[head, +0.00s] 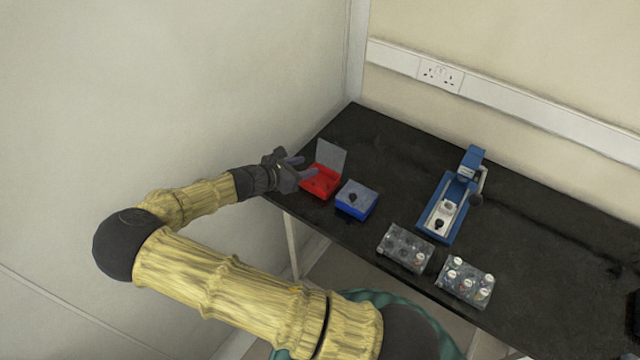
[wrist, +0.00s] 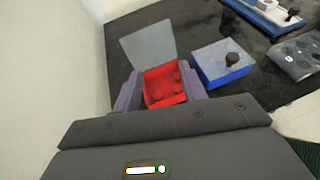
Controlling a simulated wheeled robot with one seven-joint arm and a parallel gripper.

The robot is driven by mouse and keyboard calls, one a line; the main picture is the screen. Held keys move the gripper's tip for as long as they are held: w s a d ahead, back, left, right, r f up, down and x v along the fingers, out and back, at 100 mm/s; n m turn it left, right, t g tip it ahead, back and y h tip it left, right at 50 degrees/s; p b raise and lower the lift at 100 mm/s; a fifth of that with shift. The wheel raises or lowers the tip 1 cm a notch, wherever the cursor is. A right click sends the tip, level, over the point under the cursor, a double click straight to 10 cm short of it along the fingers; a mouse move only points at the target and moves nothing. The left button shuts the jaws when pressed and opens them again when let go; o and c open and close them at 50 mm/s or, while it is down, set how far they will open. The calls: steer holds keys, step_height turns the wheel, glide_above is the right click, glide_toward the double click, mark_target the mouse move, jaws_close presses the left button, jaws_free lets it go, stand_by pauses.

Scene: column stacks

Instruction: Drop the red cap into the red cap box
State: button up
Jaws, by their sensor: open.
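The red cap box (head: 319,186) stands at the left end of the black table with its clear lid (head: 331,155) raised. In the wrist view the box (wrist: 151,99) shows between my fingers, and several rounded red shapes, apparently caps (wrist: 170,83), lie inside it. I cannot tell which is the task's red cap. My gripper (head: 304,167) is open at the left of the box, its fingertips over or close to the box's near edge.
A blue box (head: 352,208) with a closed lid and dark knob stands right of the red box. Two clear racks (head: 404,250) (head: 466,281), one with white-topped vials, and a blue press (head: 437,219) stand further right. A wall is close on the left.

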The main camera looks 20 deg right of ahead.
steer(key=v, duration=1)
steer(key=shift+a+r+b, duration=0.15)
steer(key=shift+a+b, duration=0.05)
steer(key=shift+b, duration=0.25)
steer(key=shift+d, duration=0.1)
steer(key=s+d+f+m+g+y+p, duration=0.1)
steer(key=s+d+f+m+g+y, duration=0.1)
steer(key=s+d+m+g+y, duration=0.6)
steer(key=s+r+m+t+y+p, duration=0.1)
steer(key=s+r+m+t+y, duration=0.3)
steer(key=s+r+m, duration=0.6)
steer(key=m+t, duration=0.1)
steer(key=m, duration=0.3)
steer(key=shift+a+r+m+y, duration=0.2)
steer(key=shift+r+m+y, duration=0.05)
steer(key=shift+m+y, duration=0.05)
steer(key=shift+s, duration=0.1)
